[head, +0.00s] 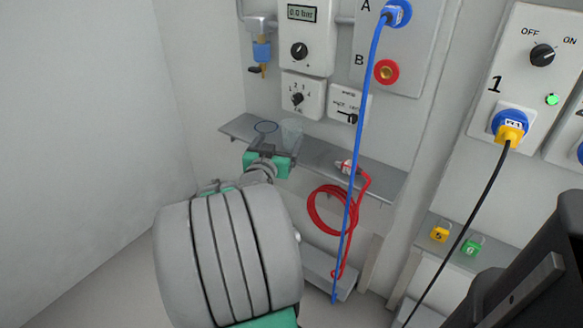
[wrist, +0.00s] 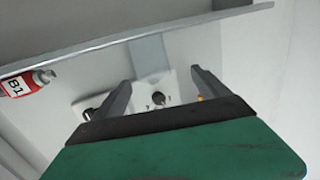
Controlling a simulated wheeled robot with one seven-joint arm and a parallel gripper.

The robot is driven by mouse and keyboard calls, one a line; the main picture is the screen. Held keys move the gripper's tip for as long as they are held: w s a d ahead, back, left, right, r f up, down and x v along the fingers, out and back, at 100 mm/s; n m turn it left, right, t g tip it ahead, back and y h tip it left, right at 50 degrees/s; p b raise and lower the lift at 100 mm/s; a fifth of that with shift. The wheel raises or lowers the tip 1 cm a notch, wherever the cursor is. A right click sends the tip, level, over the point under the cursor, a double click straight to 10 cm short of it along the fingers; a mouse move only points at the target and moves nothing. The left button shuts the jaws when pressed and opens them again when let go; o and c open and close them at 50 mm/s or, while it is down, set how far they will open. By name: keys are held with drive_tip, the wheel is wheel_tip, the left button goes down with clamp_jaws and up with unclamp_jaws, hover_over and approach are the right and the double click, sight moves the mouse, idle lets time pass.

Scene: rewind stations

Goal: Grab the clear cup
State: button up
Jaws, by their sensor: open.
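The clear cup (head: 291,132) stands on the grey wall shelf (head: 375,178), near its left part. In the wrist view a pale, see-through shape that looks like the cup (wrist: 150,54) shows just beyond the fingertips, between the two fingers in the picture. My gripper (head: 266,149) is at the shelf's front edge, in front of the cup and slightly left of it in the head view. In the wrist view my gripper (wrist: 162,76) is open, with nothing held between its fingers. The cup's lower part is partly hidden by my gripper in the head view.
A red-and-white connector (head: 346,167) with a coiled red hose (head: 325,212) is to the right. A blue hose (head: 363,120) hangs past the shelf front. Knob panels (head: 303,95) are on the wall behind.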

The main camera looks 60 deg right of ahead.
sight(295, 122)
drive_tip(key=shift+s+d+h, duration=0.2)
drive_tip(key=shift+s+d, duration=0.15)
drive_tip(key=shift+d, duration=0.2)
drive_tip(key=shift+s+d+h, duration=0.2)
drive_tip(key=shift+s+d, duration=0.15)
drive_tip(key=shift+d, duration=0.2)
drive_tip(key=x, duration=0.6)
drive_tip(key=shift+w+d+b, duration=0.2)
drive_tip(key=shift+d+b, duration=0.1)
drive_tip(key=shift+b, duration=0.1)
drive_tip(key=c, duration=1.4)
